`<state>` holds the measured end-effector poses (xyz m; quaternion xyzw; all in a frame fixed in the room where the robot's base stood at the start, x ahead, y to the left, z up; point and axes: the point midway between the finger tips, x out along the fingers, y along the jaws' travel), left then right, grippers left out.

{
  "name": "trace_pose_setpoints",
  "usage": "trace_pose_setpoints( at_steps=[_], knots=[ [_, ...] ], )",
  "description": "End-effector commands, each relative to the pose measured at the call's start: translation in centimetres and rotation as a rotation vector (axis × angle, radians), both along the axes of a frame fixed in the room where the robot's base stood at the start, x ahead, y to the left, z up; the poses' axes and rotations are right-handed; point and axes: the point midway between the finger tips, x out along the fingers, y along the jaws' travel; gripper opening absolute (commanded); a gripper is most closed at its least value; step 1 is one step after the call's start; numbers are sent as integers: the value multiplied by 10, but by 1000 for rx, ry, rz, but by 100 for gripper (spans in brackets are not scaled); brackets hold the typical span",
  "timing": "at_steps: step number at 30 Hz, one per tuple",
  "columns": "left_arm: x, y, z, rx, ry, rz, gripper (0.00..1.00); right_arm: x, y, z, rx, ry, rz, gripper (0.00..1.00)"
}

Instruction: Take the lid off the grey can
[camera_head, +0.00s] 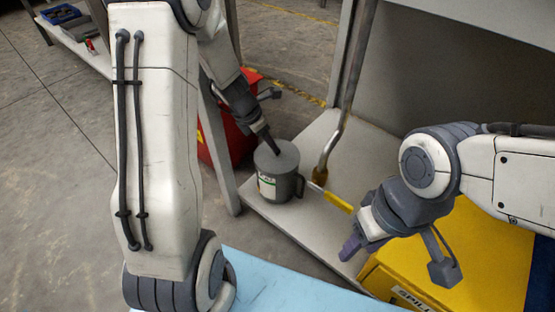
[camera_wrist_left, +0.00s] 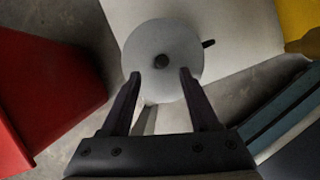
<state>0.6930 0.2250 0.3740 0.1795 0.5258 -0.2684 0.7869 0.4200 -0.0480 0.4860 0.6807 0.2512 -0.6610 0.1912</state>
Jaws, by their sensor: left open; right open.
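The grey can (camera_head: 273,190) stands upright on a pale shelf, with a label on its side and a handle on its right. My left gripper (camera_head: 270,149) is at the lid from above. My right gripper (camera_head: 350,247) is open and empty, in front of the yellow box.
A red bin (camera_head: 214,138) stands left of the can behind a grey post. A yellow box (camera_head: 480,262) is at the right, a light blue surface (camera_head: 275,291) at the front.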

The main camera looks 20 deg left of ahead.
Motion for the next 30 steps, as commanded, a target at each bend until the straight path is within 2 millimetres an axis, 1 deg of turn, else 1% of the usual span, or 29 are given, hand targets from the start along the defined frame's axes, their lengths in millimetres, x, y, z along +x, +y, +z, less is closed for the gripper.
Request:
trace_pose_setpoints(
  at_steps=[9, 11, 14, 20, 23, 24, 25, 30],
  knots=[
    [10, -13, -37, 0, 0, -5, 61, 0, 0, -38, 0, 0, 0, 50],
    [13, -15, -43, 0, 0, -6, 61, 0, 0, -44, 0, 0, 0, 50],
    [15, -17, -46, 0, 0, -4, 61, 0, 0, -46, 0, 0, 0, 50],
    [15, -17, -44, 0, 0, -4, 61, 0, 0, -44, 0, 0, 0, 50],
    [15, -17, -44, 0, 0, -4, 27, 0, 0, -44, 0, 0, 0, 50],
    [15, -17, -44, 0, 0, -4, 12, 0, 0, -44, 0, 0, 0, 50],
    [15, -17, -44, 0, 0, -4, 0, 0, 0, -44, 0, 0, 0, 50],
    [15, -17, -44, 0, 0, -4, 0, 0, 0, -44, 0, 0, 0, 50]
  ],
)
